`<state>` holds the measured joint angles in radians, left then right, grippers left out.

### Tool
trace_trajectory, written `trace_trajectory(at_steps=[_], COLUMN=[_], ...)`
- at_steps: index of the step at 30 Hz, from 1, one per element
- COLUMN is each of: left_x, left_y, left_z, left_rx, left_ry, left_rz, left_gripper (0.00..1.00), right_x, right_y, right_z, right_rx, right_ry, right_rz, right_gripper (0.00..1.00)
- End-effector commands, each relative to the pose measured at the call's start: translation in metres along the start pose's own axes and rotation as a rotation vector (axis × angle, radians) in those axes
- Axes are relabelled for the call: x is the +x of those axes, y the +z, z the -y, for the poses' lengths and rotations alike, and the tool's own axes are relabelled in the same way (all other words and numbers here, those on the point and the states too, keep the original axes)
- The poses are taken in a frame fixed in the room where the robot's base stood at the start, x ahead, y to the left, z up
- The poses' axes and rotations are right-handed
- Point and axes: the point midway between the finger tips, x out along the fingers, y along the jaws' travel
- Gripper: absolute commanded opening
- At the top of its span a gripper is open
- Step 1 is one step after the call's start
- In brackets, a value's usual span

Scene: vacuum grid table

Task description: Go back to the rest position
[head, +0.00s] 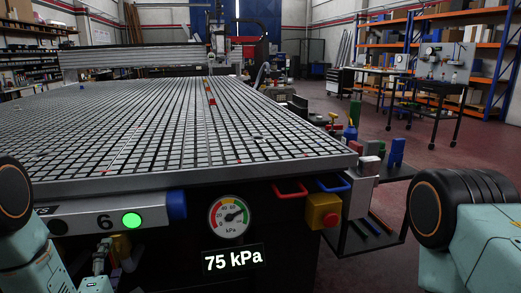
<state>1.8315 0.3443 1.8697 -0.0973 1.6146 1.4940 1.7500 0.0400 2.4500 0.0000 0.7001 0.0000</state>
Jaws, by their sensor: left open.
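The vacuum grid table (170,120) fills the left and middle of the head view. My left gripper (110,250) is low at the left, in front of the table's dark front side and below the panel with the green light. It is small and partly dark against that side, and it appears open, with nothing seen between its fingers. Teal and black links of my arms show at the lower left and lower right. My right gripper is not in view.
On the table front are a lit green light (131,220), a pressure gauge (229,216), a "75 kPa" display (232,261), red (290,190) and blue (333,184) handles and a yellow box with a red knob (323,211). A side shelf (385,228) stands right. Open floor lies beyond.

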Motion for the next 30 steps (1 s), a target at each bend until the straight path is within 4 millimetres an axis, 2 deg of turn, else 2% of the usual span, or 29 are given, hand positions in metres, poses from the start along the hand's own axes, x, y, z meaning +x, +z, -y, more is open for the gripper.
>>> trace_trajectory(at_steps=[20, 21, 30], left_x=[-0.113, -0.1, -0.047], left_y=[0.0, 0.0, 0.001], left_z=[0.001, -0.001, -0.002], left_rx=[-0.001, 0.0, 0.001], left_ry=[-0.004, 0.006, 0.005], left_rz=[0.0, 0.0, 0.002], left_gripper=[0.81, 0.81, 0.81], right_x=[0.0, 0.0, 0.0], right_y=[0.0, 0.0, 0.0], right_z=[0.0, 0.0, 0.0], right_rx=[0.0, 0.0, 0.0], right_ry=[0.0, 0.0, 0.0], right_rz=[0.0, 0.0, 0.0], right_gripper=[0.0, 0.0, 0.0])
